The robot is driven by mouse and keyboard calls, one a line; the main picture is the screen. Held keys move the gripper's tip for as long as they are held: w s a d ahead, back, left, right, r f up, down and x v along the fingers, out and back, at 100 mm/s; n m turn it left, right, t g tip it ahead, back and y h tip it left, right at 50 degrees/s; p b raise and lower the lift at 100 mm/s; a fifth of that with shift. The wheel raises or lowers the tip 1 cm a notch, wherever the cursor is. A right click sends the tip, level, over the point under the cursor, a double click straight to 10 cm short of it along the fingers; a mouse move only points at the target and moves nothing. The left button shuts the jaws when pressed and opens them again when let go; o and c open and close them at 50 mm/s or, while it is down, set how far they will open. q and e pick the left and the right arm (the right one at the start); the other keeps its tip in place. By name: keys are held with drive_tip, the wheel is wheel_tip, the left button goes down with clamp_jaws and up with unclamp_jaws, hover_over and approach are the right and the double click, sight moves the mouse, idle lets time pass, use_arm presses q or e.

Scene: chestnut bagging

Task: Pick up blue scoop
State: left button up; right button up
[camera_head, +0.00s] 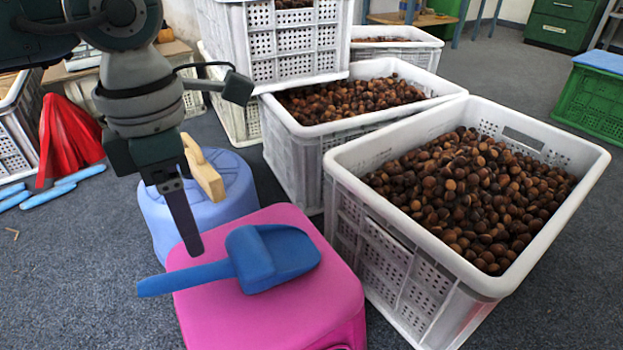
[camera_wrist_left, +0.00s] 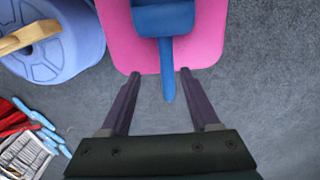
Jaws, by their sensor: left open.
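The blue scoop (camera_head: 262,259) lies on top of the pink stool (camera_head: 285,315) in the head view, with its handle pointing left past the stool's edge. My left gripper (camera_head: 195,245) hangs just above and behind the handle, fingers pointing down. In the left wrist view the scoop (camera_wrist_left: 165,22) is at the top. Its handle reaches down between the tips of the open left gripper (camera_wrist_left: 154,80), and a gap shows on each side. Nothing is held. My right gripper is not in view.
A blue stool (camera_head: 165,218) with a wooden-handled thing (camera_head: 204,170) on it stands behind the pink one. White crates of chestnuts (camera_head: 345,165) stand to the right and behind. A red item (camera_head: 65,140) and blue sticks (camera_head: 50,193) lie at left. The front-left floor is clear.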

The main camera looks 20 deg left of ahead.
sight(200, 269)
use_arm(q)
drive_tip(key=f, duration=0.1)
drive_tip(key=f+b, duration=0.1)
drive_tip(key=f, duration=0.1)
drive_tip(key=shift+s+d+f+b, duration=0.15)
drive_tip(key=shift+s+f+b, duration=0.1)
drive_tip(key=shift+b, duration=0.1)
drive_tip(key=f+b, duration=0.4)
drive_tip(key=f, duration=0.1)
drive_tip(key=shift+s+f+b, duration=0.2)
drive_tip(key=shift+s+b, duration=0.15)
drive_tip(key=shift+b, duration=0.05)
drive_tip(key=shift+r, duration=0.15)
drive_tip(key=shift+c, duration=0.4)
clamp_jaws()
